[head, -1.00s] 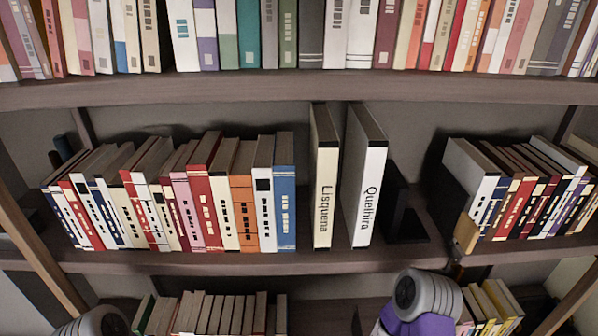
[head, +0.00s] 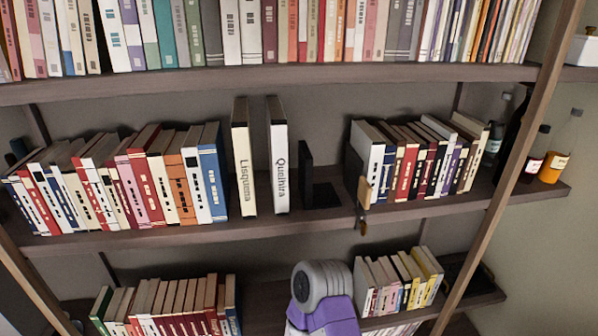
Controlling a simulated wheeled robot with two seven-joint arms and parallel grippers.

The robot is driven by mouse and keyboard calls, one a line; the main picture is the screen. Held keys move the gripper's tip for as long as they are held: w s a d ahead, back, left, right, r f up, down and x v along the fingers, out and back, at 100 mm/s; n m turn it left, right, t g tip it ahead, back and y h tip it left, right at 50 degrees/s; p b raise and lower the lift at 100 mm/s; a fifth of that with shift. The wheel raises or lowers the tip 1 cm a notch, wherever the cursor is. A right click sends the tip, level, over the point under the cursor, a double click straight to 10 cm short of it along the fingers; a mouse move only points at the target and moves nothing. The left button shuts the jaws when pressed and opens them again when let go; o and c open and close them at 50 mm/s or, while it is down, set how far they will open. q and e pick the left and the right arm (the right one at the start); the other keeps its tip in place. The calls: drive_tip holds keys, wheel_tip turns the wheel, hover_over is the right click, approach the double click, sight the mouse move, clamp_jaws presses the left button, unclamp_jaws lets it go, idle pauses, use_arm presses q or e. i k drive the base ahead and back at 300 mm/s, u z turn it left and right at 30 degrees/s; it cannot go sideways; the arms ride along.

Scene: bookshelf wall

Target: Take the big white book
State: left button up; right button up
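The big white book (head: 279,155), with "Quelhira" on its spine, stands upright on the middle shelf in the head view. A tall cream book (head: 243,160), marked "Lisquena", stands just left of it, with a narrow gap between them. A dark bookend (head: 307,175) stands close on its right. No gripper touches the white book. Neither gripper shows in the head view; only a grey and purple link of my arm is at the bottom, below the middle shelf.
A row of books (head: 125,185) fills the middle shelf (head: 270,228) to the left. More books (head: 405,165) stand to the right, with a small tan and dark item (head: 363,192) at the shelf edge beside them. Bottles (head: 550,167) stand at the far right. Open space lies before the books.

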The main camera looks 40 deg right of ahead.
sight(277, 121)
drive_tip(key=k, duration=0.3)
drive_tip(key=z, duration=0.95)
